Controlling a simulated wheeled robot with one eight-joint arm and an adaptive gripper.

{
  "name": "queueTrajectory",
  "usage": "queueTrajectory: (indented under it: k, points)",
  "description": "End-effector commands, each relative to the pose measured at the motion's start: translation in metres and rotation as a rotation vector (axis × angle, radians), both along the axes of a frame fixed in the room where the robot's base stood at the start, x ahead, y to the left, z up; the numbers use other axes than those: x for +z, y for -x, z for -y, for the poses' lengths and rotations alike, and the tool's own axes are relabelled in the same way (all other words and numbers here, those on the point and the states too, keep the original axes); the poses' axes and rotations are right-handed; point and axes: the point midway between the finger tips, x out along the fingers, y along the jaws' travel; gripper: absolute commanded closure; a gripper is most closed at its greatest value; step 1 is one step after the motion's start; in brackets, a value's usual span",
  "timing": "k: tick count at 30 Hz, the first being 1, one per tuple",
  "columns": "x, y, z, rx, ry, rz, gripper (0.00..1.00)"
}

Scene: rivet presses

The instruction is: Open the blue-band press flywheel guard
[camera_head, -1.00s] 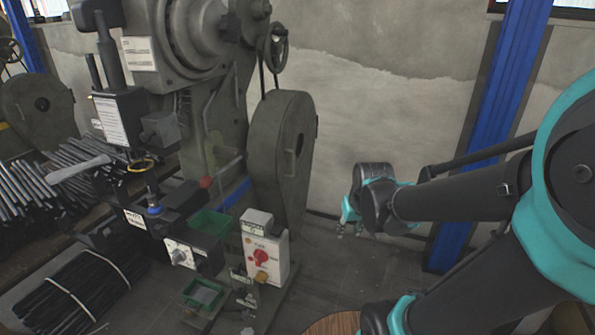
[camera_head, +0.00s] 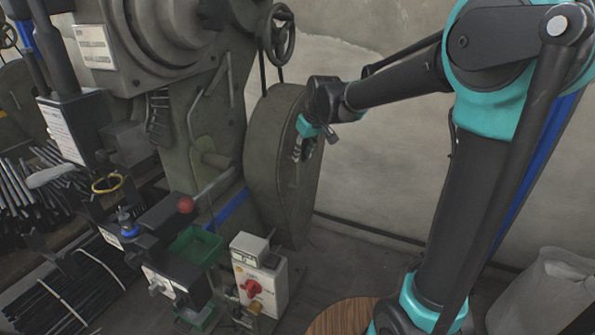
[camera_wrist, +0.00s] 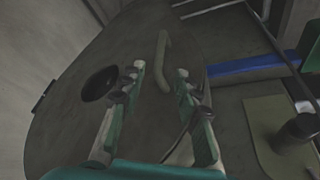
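The flywheel guard (camera_head: 268,175) is a tall, rounded grey-green cover on the right side of the press (camera_head: 195,110). It looks shut against the press. A blue band (camera_head: 229,208) shows low on the press beside it, and a blue strip also shows in the wrist view (camera_wrist: 245,68). My gripper (camera_head: 302,148) is at the guard's right-hand face. In the wrist view, my gripper (camera_wrist: 160,76) is open, its fingers spread over the guard's face (camera_wrist: 70,125). The guard's bar handle (camera_wrist: 163,58) lies ahead, between the finger lines; contact cannot be told. A dark round hole (camera_wrist: 99,84) lies left of the fingers.
A handwheel (camera_head: 279,35) sits above the guard. A control box with a red knob (camera_head: 260,278) and a green bin (camera_head: 195,245) stand low in front. A pale sack-like object (camera_head: 545,290) stands at the lower right.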

Motion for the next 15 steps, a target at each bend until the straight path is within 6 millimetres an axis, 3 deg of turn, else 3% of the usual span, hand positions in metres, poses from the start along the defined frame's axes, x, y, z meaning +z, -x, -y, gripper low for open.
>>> queueTrajectory:
  k: [9, 15]
  points:
    - [-0.057, -0.020, -0.013, -0.001, 0.000, 0.000, 0.67]
    - [-0.081, -0.027, -0.019, -0.002, -0.001, 0.000, 0.67]
